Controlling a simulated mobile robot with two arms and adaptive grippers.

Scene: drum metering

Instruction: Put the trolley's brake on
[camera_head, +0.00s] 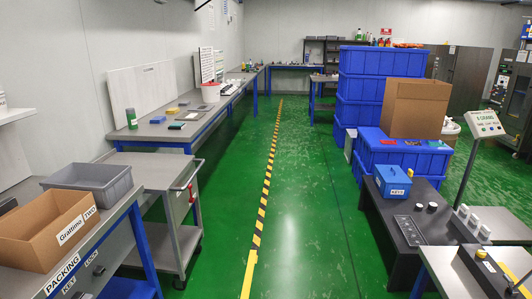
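The grey trolley (150,172) stands on the green floor at the left, between the packing bench and the long bench along the wall. Its flat top is bare. A push handle (188,176) sticks out on its right side, with a small red part (180,188) beside it. A dark castor (180,284) shows at the foot of its near right leg. The far side and other castors are mostly hidden. I cannot tell which part is the brake or how it is set. Neither of my grippers is in view.
The packing bench (98,262) at the near left bears a cardboard box (38,240) and a grey crate (88,180). A yellow-black floor line (266,190) runs down an open green aisle. Blue crates (375,90) and a dark low bench (385,225) stand right.

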